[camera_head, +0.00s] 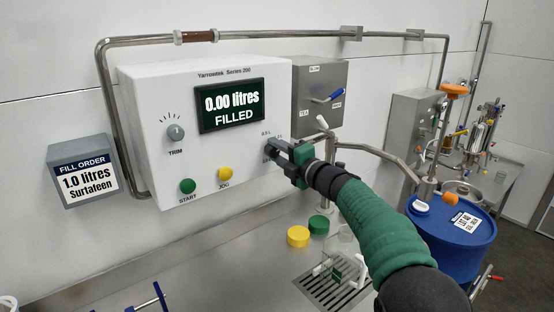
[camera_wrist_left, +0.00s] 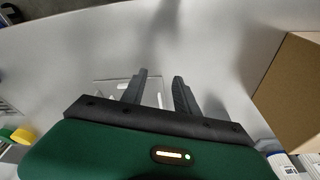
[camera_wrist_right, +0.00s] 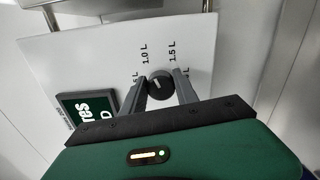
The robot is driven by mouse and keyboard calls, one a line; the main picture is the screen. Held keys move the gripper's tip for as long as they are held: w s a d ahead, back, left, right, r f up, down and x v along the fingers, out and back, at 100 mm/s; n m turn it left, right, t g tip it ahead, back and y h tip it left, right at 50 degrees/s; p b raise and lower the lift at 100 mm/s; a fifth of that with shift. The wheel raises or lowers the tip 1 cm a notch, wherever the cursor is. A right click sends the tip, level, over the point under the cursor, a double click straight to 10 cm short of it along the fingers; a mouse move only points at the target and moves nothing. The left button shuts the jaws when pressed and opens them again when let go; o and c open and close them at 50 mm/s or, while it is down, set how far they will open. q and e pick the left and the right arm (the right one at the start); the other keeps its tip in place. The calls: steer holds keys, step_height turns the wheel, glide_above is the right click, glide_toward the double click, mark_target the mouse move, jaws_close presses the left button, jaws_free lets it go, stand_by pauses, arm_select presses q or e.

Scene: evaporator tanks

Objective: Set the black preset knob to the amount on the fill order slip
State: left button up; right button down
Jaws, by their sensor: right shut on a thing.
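The fill order slip (camera_head: 85,182) on the grey box at left reads 1.0 litres Surtafeen. The white dispenser panel (camera_head: 150,95) has a display (camera_head: 231,106) reading 0.00 litres, FILLED. My right gripper (camera_head: 276,150) is at the panel's lower right. In the right wrist view its fingers are shut on the black preset knob (camera_wrist_right: 160,84), one on each side. The knob's dial shows 1.0 L and 1.5 L marks; other marks are partly hidden. A small pale pointer mark shows on the knob, but its exact setting is unclear. My left gripper (camera_wrist_left: 160,88) is open and empty.
The panel also has a TRIM knob (camera_head: 176,132), a green START button (camera_head: 187,186) and a yellow JOG button (camera_head: 225,173). Yellow (camera_head: 298,236) and green (camera_head: 319,224) caps lie on the bench. A blue drum (camera_head: 450,240) stands right. A cardboard box (camera_wrist_left: 295,90) is near my left gripper.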

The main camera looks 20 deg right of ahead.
arm_select(q)
steer(key=shift+s+f+b, duration=0.1)
steer(key=shift+f+b, duration=0.35)
steer(key=shift+f, duration=0.2)
arm_select(e)
steer(key=shift+a+f+n, duration=0.1)
steer(key=shift+f+n, duration=0.4)
steer(key=shift+n, duration=0.3)
steer(key=c, duration=1.3)
jaws_free()
steer(key=o, duration=0.4)
steer(key=shift+r, duration=0.15)
steer(key=shift+c, duration=0.2)
steer(key=shift+r, duration=0.1)
arm_select(q)
steer(key=shift+f+b, duration=0.65)
steer(key=shift+f, duration=0.05)
arm_select(e)
steer(key=v, duration=1.7)
steer(key=shift+w, duration=0.1)
